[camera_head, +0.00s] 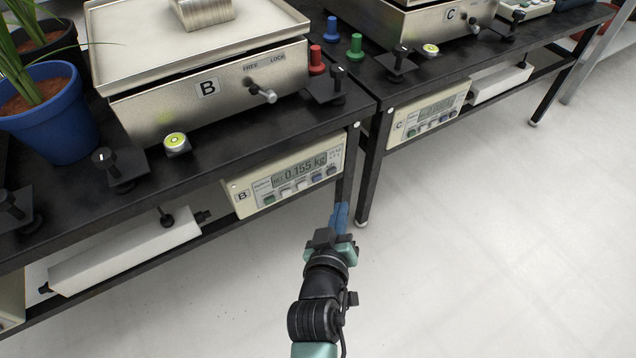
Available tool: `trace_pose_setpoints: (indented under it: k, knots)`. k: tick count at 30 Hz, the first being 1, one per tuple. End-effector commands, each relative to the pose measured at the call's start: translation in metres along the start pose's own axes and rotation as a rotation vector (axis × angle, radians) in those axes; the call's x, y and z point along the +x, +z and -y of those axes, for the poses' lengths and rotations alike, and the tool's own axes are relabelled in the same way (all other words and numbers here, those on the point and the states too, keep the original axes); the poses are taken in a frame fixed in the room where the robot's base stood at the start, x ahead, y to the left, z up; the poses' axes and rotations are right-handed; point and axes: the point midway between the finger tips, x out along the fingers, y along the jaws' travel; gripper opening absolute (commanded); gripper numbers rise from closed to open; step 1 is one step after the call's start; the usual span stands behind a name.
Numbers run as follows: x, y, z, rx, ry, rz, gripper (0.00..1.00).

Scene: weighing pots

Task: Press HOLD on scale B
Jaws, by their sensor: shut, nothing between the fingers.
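Scale B has a steel body (215,92) marked "B" on the black table, with a lever on its front near the words FREE and LOCK. Its cream indicator panel (236,187) hangs under the table's front edge, and its display (300,169) appears to read 0.155 kg.
Indicator panel C (428,118) sits under the table at right. A blue pot (52,125) with a plant, red weights (316,60), a blue weight (331,28) and a green weight (355,46) stand on the tables. The table leg (370,180) is near my gripper. The floor at right is clear.

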Motion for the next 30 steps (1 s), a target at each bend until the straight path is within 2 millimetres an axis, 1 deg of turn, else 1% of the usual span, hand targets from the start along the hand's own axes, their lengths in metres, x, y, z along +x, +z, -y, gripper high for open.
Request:
trace_pose_setpoints:
  k: [1,3,9,12,18,30]
  knots:
    - [0.008,-0.001,0.007,0.000,-0.001,-0.004,0.00]
    - [0.015,-0.006,0.012,0.000,-0.001,-0.003,0.00]
    - [0.031,-0.019,0.022,0.000,0.000,-0.001,0.00]
    - [0.035,-0.024,0.026,0.000,0.000,-0.001,0.00]
    - [0.039,-0.027,0.029,0.000,-0.001,0.001,0.00]
    - [0.038,-0.028,0.028,0.000,0.000,0.001,0.00]
